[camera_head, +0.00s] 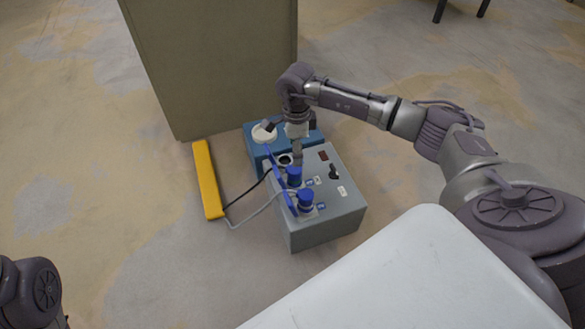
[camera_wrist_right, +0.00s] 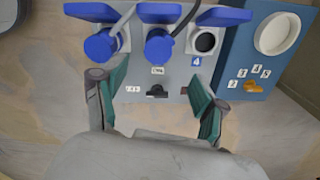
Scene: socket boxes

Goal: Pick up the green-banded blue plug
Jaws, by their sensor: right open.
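Two blue plugs sit in sockets on the grey socket box. One plug (camera_head: 294,176) has a black cable and is also in the right wrist view (camera_wrist_right: 158,47). The other plug (camera_head: 306,200) has a grey cable and also shows in the right wrist view (camera_wrist_right: 102,45). I cannot make out a green band on either. My right gripper (camera_head: 298,150) points down over the box (camera_head: 325,222); its fingers are spread and empty in the wrist view (camera_wrist_right: 158,100), apart from both plugs. My left gripper is not in view.
An empty socket (camera_wrist_right: 205,41) with a raised blue lid sits beside the plugs. A blue box (camera_head: 254,143) with a white round socket adjoins the grey box. A yellow bar (camera_head: 207,180) lies left, with the cables near it. A beige cabinet (camera_head: 215,65) stands behind.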

